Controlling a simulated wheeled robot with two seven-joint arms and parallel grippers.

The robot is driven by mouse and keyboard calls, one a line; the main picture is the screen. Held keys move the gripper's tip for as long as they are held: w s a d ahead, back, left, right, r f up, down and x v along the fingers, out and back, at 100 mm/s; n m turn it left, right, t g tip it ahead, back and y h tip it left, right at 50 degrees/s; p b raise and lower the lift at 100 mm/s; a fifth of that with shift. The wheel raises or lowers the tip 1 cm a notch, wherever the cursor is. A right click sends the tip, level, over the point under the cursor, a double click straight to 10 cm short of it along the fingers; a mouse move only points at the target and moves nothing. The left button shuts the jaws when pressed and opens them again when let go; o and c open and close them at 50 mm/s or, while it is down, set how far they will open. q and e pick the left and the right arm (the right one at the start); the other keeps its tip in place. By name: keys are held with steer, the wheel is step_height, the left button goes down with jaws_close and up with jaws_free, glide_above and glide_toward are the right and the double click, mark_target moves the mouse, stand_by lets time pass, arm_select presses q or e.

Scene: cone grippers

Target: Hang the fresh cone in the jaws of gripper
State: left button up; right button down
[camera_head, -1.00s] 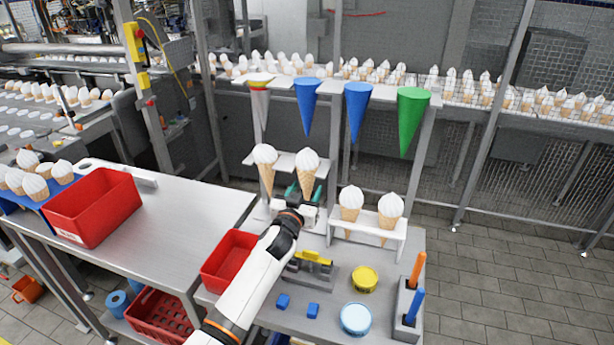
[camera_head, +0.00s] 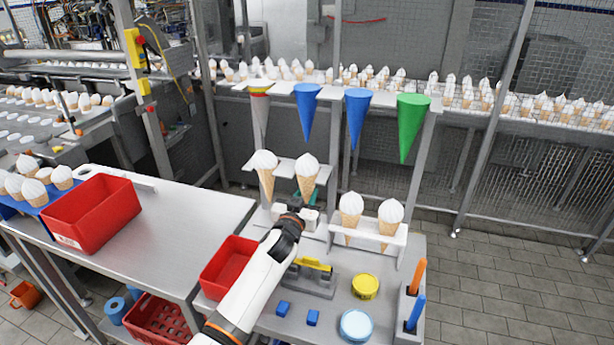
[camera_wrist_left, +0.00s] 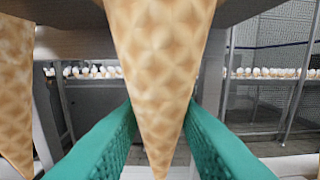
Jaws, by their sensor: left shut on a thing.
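My left gripper (camera_head: 306,197) is shut on the wafer part of a white-topped cone (camera_head: 307,172), the right one on the raised white shelf (camera_head: 284,162). In the left wrist view its green fingers stand either side of the cone's lower part (camera_wrist_left: 165,70), whose tip points down. A second white-topped cone (camera_head: 265,170) sits in the same shelf to the left. My right gripper is out of view.
A lower white rack (camera_head: 370,238) holds two more cones (camera_head: 351,208) (camera_head: 390,212) close on the right. The grey bench carries a red bin (camera_head: 229,268), a yellow tin (camera_head: 365,286), a light blue tin (camera_head: 355,325), blue blocks (camera_head: 283,308) and a stand with orange and blue handles (camera_head: 410,315).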

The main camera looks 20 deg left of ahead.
arm_select(q)
steer(key=shift+r, duration=0.5)
steer(key=shift+s+p, duration=0.1)
steer(key=shift+p, duration=0.2)
steer(key=shift+s+p, duration=0.75)
steer(key=shift+s, duration=0.45)
steer(key=s+p, duration=0.3)
steer(key=s, duration=0.3)
steer(key=shift+a, duration=0.2)
steer(key=shift+f, duration=0.15)
